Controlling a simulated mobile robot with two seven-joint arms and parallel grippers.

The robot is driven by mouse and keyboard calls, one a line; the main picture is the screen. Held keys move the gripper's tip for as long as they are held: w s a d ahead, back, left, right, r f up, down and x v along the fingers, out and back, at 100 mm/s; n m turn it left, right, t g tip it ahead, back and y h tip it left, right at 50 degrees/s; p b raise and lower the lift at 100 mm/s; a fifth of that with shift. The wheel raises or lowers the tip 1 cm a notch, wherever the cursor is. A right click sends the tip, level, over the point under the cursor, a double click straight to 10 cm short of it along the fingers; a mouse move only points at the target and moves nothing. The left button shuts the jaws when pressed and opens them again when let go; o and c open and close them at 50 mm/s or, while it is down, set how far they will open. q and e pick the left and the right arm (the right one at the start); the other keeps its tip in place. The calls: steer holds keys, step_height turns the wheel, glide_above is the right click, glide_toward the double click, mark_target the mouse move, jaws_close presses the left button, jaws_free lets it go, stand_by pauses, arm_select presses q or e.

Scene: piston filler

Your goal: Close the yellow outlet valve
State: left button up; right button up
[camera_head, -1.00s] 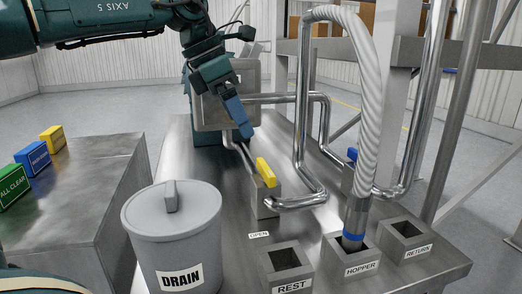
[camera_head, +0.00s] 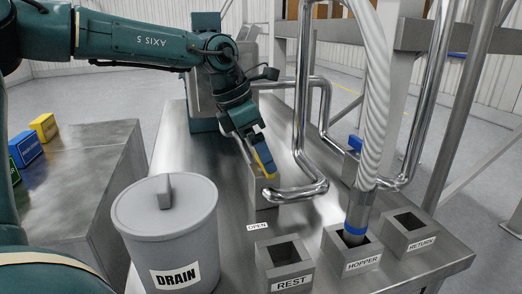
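The yellow outlet valve handle (camera_head: 264,163) sits on a grey metal valve block (camera_head: 264,193) in the middle of the bench, joined to a steel pipe. The handle slants from upper left to lower right. A white "OPEN" label (camera_head: 258,227) lies on the bench in front of the block. My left gripper (camera_head: 259,150) comes down from the upper left and its tips are at the handle, covering its upper left part. I cannot tell whether the fingers are closed on it. My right gripper is out of view.
A grey "DRAIN" bucket (camera_head: 170,240) with a lid stands at the front left. "REST" (camera_head: 285,270), "HOPPER" (camera_head: 350,258) and "RETURN" (camera_head: 412,235) sockets line the front. A hose (camera_head: 374,120) stands in the hopper socket. Steel pipes (camera_head: 300,110) rise behind the valve.

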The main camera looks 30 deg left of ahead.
arm_select(q)
steer(key=shift+x, duration=0.8)
steer(key=shift+c, duration=0.2)
